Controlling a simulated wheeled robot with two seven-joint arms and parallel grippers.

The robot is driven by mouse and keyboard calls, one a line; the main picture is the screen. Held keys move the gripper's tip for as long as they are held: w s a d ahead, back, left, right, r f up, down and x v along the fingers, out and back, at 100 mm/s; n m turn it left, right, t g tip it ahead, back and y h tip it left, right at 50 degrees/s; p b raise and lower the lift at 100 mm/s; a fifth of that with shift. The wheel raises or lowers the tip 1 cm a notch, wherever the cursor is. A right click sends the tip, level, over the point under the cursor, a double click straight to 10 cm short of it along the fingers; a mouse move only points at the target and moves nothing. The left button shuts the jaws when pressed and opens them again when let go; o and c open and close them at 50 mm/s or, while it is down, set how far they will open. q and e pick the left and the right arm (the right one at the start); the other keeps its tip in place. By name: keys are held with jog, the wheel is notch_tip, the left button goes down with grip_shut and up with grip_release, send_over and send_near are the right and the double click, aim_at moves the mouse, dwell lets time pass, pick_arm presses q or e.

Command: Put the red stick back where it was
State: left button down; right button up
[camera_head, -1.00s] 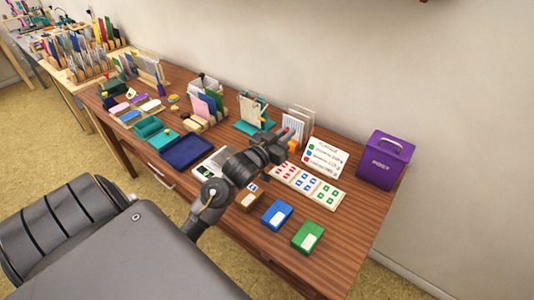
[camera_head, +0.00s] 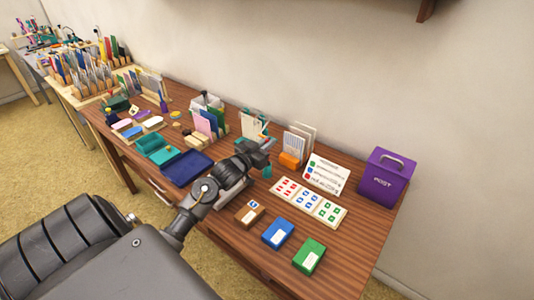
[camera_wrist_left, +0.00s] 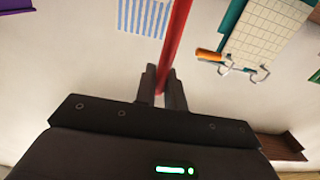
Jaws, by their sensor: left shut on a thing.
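My left gripper (camera_head: 264,146) is above the middle of the desk, in front of the rack holding papers and tools. In the left wrist view its two fingers (camera_wrist_left: 163,84) are shut on the red stick (camera_wrist_left: 176,40). The stick runs up out of the top of that view, slightly tilted. My right gripper is not in view.
A card of stamped marks (camera_head: 309,201) lies right of the gripper. Brown, blue (camera_head: 278,232) and green (camera_head: 309,255) inkpads line the front edge. A purple post box (camera_head: 384,177) stands at right. A navy tray (camera_head: 187,166) lies left. A paper holder (camera_head: 301,140) stands behind.

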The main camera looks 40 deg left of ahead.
pick_arm(q)
jog(key=shift+f, duration=1.85)
jog(key=shift+f, duration=0.15)
jog(key=c, duration=1.5)
grip_release()
